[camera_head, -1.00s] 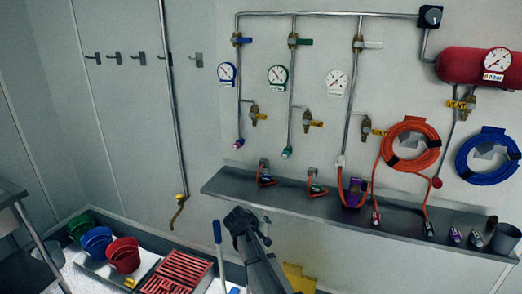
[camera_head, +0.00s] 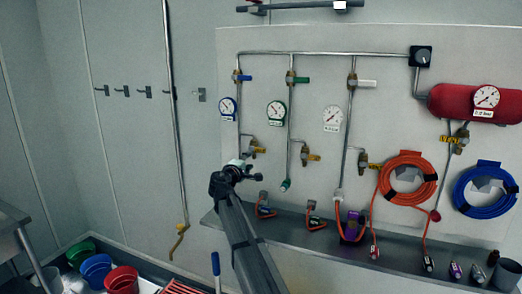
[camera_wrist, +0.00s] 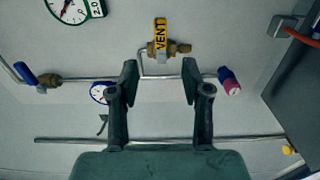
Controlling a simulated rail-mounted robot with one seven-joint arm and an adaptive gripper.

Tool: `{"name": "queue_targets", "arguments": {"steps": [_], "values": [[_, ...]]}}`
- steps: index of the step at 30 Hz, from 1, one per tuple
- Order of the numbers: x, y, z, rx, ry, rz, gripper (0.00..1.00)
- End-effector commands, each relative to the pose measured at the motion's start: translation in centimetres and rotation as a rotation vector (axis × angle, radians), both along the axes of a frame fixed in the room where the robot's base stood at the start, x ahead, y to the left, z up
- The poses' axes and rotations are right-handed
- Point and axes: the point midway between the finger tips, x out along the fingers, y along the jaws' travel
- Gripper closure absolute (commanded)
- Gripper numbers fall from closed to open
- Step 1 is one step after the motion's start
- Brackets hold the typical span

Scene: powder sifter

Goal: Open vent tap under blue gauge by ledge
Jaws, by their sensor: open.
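The blue gauge (camera_head: 228,108) is the leftmost wall gauge, on the pipe with the blue handle (camera_head: 243,77). Below and right of it is the brass vent tap (camera_head: 250,142) with a yellow tag. In the wrist view the tap (camera_wrist: 163,48) is just beyond my fingertips, its yellow VENT tag pointing up in the picture. My gripper (camera_wrist: 159,72) is open and empty, its fingers either side of the tap's pipe in the picture; I see no contact. The left finger partly covers the blue gauge (camera_wrist: 101,93). In the head view my gripper (camera_head: 234,172) is just below the tap.
The dark ledge (camera_head: 290,230) runs below the gauges, carrying several small clamps and a purple device (camera_head: 352,226). Similar yellow-tagged taps sit under the green gauge (camera_head: 277,112) and white gauge (camera_head: 332,118). Orange hose (camera_head: 407,180) and blue hose (camera_head: 487,190) hang at right.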

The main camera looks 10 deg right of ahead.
Motion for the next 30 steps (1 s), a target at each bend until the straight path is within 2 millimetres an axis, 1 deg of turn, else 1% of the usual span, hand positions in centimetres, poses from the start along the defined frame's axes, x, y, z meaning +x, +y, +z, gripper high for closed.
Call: {"name": "queue_targets", "arguments": {"steps": [1,3,15,21,25,30], "values": [[1.3,-0.5,0.3,0.000,0.001,-0.001,0.52],[2.5,-1.3,0.3,0.001,0.002,-0.001,0.52],[9.0,-5.2,0.3,0.001,0.002,-0.001,0.52],[11.0,-6.3,0.1,0.003,0.001,0.001,0.52],[11.6,-6.7,0.0,0.003,0.001,0.000,0.52],[11.7,-6.9,-0.1,0.003,0.001,0.000,0.52]]}}
